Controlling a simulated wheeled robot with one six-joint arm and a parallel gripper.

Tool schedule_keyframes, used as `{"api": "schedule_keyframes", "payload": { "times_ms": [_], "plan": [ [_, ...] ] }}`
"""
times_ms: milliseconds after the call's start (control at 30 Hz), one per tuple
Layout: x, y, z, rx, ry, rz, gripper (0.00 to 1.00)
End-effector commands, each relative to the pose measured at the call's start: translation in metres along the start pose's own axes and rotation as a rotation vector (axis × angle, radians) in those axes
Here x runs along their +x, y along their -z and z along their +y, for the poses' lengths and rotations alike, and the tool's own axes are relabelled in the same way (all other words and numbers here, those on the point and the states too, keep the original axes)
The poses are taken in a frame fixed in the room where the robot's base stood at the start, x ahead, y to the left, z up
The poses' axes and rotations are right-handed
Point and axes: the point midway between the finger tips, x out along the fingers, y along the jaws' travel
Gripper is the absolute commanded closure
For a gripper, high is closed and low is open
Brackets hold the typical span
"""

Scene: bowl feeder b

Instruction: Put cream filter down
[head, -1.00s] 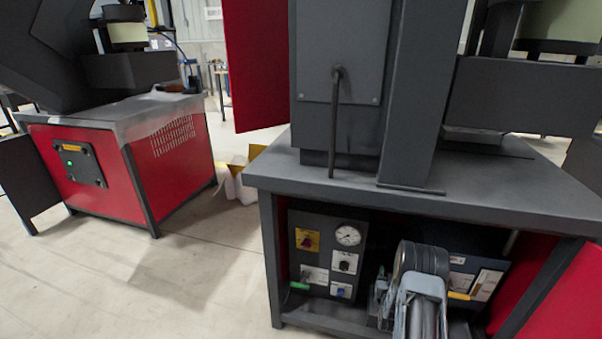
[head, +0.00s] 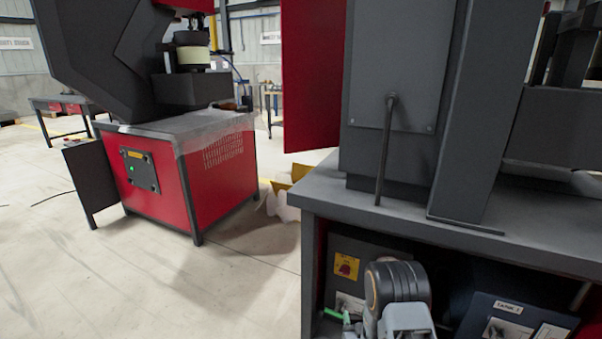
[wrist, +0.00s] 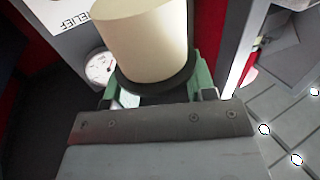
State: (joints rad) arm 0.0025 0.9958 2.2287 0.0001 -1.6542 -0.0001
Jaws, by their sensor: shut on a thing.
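The cream filter (wrist: 145,42) is a pale cylinder with a dark ring at its lower end, in the upper middle of the wrist view. My gripper (wrist: 157,88) is shut on it, with a green finger on each side of the dark ring. In the head view, my grey arm (head: 400,300) reaches into the open cabinet under the near machine. The gripper and the held filter cannot be made out there.
The near machine's dark worktop (head: 480,240) overhangs the cabinet. Inside are a control panel with a yellow switch plate (head: 346,267) and a labelled dark box (head: 505,310). A white gauge (wrist: 99,66) is close to the gripper. A red machine (head: 165,180) stands left, with clear floor in front.

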Motion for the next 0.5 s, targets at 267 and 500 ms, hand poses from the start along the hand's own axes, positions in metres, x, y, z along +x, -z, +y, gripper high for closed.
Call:
{"api": "schedule_keyframes", "payload": {
  "times_ms": [267,500],
  "plan": [
    [-0.003,0.041,-0.002,0.000,0.003,0.001,0.74],
    [-0.009,0.100,-0.001,0.000,0.003,0.001,0.74]
  ]
}}
